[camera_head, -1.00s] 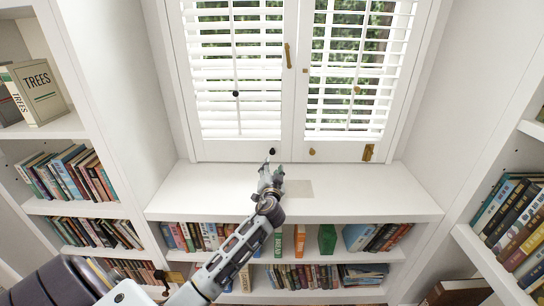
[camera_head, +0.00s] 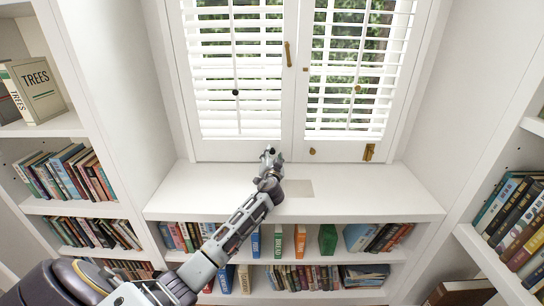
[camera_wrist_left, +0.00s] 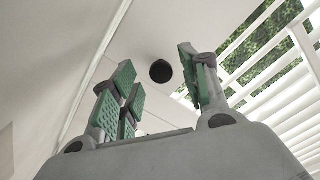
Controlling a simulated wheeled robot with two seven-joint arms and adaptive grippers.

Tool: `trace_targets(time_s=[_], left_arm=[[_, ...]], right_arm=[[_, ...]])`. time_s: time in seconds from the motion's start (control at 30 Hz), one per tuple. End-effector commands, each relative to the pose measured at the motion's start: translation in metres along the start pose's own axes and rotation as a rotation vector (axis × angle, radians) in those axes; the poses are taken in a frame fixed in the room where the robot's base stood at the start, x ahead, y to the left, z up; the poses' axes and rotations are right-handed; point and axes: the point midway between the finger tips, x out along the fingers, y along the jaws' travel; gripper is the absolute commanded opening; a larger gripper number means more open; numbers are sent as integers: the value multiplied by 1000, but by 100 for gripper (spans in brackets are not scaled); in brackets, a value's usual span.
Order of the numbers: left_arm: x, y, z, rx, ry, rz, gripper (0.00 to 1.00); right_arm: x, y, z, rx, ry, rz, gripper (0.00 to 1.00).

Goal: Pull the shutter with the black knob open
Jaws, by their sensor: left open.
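The left shutter (camera_head: 225,151) and the right shutter (camera_head: 342,151) stand side by side above the window ledge and look closed. The black knob is low on the left shutter's frame, near its inner edge. In the left wrist view the black knob (camera_wrist_left: 160,71) shows round and dark, ahead of my fingers and in the gap between them. My left gripper (camera_head: 270,153) is open and empty, right in front of the knob, which it largely hides in the head view. The fingers do not visibly touch it. My right gripper is not in view.
A brass knob (camera_head: 312,151) and a brass latch (camera_head: 369,152) are on the right shutter. A long brass handle (camera_head: 287,54) is near the seam. A small dark knob (camera_head: 236,92) sits on the left louvers. The white ledge (camera_head: 370,195) is clear; bookshelves flank it.

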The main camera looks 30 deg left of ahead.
Motion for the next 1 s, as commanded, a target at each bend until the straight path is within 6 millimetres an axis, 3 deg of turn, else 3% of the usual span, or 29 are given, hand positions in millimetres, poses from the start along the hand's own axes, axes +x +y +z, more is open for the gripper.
trace_targets(time_s=[0.23, 0.63, 1.0], left_arm=[[13, 0, 1, 0, -1, -1, 45], [15, 0, 0, 0, -1, -1, 44], [15, 0, 0, 0, -1, 0, 0]], right_arm=[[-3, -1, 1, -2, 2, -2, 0], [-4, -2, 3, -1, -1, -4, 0], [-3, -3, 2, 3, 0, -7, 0]])
